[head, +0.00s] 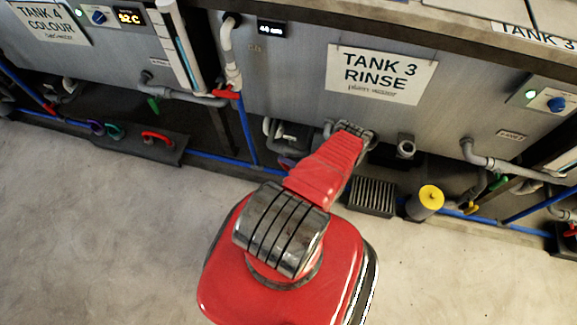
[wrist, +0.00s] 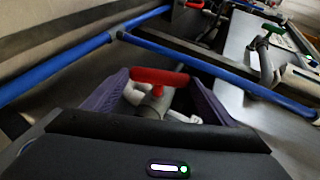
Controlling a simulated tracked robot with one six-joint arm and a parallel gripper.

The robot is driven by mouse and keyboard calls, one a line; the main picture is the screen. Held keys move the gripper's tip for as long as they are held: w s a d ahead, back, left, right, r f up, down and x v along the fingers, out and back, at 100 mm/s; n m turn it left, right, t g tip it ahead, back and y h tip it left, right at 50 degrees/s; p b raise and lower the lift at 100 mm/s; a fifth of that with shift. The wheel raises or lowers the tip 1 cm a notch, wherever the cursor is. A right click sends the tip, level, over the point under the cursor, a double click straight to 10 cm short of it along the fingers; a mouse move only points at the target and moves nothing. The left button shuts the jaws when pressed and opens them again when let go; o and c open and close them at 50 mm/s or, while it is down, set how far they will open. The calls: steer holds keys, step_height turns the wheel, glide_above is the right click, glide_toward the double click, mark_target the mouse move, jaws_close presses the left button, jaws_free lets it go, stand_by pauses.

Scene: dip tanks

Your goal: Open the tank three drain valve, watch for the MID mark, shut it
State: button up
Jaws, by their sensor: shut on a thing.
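In the wrist view, a red valve handle (wrist: 159,77) sits on a grey fitting between the purple fingers of my gripper (wrist: 160,100). My gripper is shut on this handle, whose bar lies roughly level across the picture. In the head view my red arm hides the handle and most of the gripper. I cannot make out a MID mark. A small dark display (head: 271,29) on the tank is too small to read surely.
Tank four (head: 110,50) stands at the left, with a red-handled valve (head: 228,93) on a pipe between the tanks. Blue pipes (head: 250,135) run low along the tanks. A dark grate (head: 372,197) and yellow-topped cylinder (head: 430,198) stand right of my arm. The floor at left is clear.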

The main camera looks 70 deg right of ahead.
steer(key=shift+s+d+f, duration=0.15)
stand_by(0.4)
steer(key=o, duration=1)
steer(key=shift+o, duration=0.2)
steer(key=v, duration=1.3)
steer(key=shift+s+a, duration=0.2)
steer(key=shift+s, duration=0.15)
